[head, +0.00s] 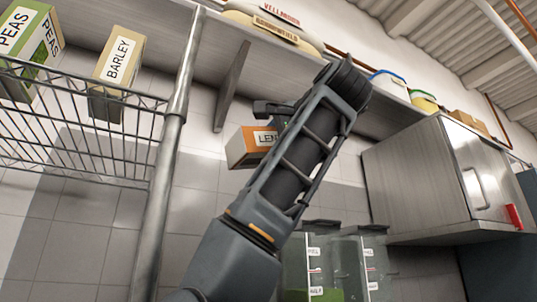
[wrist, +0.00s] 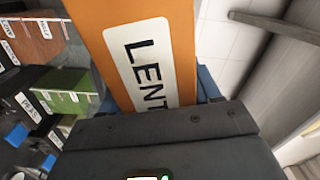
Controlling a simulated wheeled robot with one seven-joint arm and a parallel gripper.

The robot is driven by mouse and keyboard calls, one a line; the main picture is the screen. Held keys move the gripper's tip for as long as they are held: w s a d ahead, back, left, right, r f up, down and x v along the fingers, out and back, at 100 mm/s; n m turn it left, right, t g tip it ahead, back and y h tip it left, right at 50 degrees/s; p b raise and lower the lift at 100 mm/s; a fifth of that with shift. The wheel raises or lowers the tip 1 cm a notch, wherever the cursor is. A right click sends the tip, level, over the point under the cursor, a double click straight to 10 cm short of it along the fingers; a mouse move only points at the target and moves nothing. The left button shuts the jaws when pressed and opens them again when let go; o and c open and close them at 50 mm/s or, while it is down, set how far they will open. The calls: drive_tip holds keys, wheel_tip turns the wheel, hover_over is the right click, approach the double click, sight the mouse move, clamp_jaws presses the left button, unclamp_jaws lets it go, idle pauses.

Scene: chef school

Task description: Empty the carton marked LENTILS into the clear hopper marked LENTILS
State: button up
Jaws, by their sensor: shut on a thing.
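The orange and white carton (head: 255,147) shows "LEN" on its label in the head view. In the wrist view the carton (wrist: 182,50) shows "LENT", the rest hidden by my gripper. My gripper (head: 272,110) is shut on the carton and holds it in the air before the tiled wall, partly hidden behind my arm. Clear hoppers (head: 350,262) with dark lids stand low in the head view, below and right of the carton. One holds something green at its bottom. Their labels are too small to read, so I cannot tell which is marked LENTILS.
A wire shelf (head: 75,130) at left carries a BARLEY carton (head: 117,64) and a PEAS carton (head: 28,45). A metal post (head: 165,170) stands at its edge. A steel cabinet (head: 425,180) is at right, and a shelf with bags runs above.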

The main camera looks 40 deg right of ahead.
drive_tip(key=shift+s+a+f, duration=0.1)
drive_tip(key=shift+s+f, duration=0.1)
drive_tip(key=shift+s, duration=0.25)
drive_tip(key=s+f+n+b, duration=0.1)
drive_tip(key=n+b, duration=0.1)
drive_tip(key=shift+f+n, duration=0.2)
drive_tip(key=shift+n, duration=0.1)
drive_tip(key=s+n+b, duration=0.1)
drive_tip(key=f+n+b, duration=0.1)
drive_tip(key=n, duration=0.1)
drive_tip(key=shift+s+f, duration=0.2)
drive_tip(key=shift+s, duration=0.15)
drive_tip(key=n+b, duration=0.1)
drive_tip(key=s+n+b, duration=0.1)
drive_tip(key=b, duration=0.1)
drive_tip(key=shift+a+f, duration=0.1)
drive_tip(key=shift+f, duration=0.3)
drive_tip(key=shift+n+b, duration=0.3)
drive_tip(key=shift+s, duration=0.1)
